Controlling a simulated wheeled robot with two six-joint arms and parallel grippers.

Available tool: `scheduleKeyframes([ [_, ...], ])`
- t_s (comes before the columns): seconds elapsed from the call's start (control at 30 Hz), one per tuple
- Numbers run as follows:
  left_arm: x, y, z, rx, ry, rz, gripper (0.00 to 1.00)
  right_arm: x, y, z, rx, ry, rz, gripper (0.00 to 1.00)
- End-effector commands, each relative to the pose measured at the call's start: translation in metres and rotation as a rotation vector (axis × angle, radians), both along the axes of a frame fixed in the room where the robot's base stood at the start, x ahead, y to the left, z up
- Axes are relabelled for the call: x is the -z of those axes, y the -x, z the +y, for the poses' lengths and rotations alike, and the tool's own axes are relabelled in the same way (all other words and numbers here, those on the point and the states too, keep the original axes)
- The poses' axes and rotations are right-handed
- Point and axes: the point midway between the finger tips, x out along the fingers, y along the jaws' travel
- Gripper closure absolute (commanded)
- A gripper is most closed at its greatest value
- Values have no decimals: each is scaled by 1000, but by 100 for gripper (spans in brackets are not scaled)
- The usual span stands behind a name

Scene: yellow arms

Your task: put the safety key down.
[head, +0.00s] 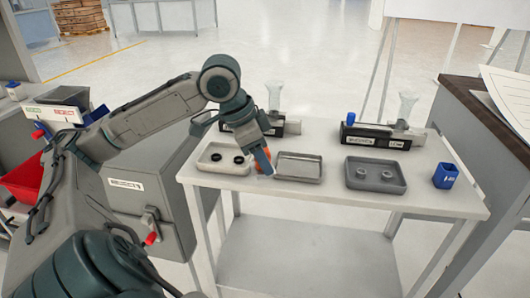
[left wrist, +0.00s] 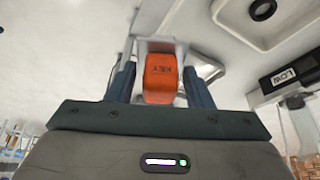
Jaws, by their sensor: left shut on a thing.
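The orange safety key (left wrist: 160,80) is between the two fingers of my left gripper (left wrist: 160,85) in the left wrist view, with dark lettering on its face. In the head view the left gripper (head: 264,166) points down at the white table (head: 235,182), between the left tray and the middle tray. It is shut on the key, of which a strip of orange (head: 262,160) shows. I cannot tell whether the key touches the table. My right gripper is not in view.
A left tray (head: 208,166) holds two black rings. The middle tray (head: 299,179) looks empty. A dark grey right tray (head: 360,184) holds small round pieces. A blue box (head: 445,176) stands at the right. Black devices (head: 379,136) line the back. The table's front strip is clear.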

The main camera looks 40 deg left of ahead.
Motion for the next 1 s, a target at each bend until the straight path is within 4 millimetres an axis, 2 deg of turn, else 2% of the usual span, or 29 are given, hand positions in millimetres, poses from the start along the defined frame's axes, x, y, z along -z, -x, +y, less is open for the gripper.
scheduleKeyframes([
  [0.03, -2, -6, 2, 0, 6, 2, 77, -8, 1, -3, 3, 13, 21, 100],
  [0.3, 3, -25, 16, 1, 1, -1, 77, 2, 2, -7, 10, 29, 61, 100],
  [0.5, 31, -25, 17, 1, -4, 4, 77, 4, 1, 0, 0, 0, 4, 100],
  [0.6, 38, -25, 17, 1, -3, 2, 77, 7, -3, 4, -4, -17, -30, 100],
  [1.0, 42, -25, 16, 1, -1, 1, 77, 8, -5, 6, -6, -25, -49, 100],
])
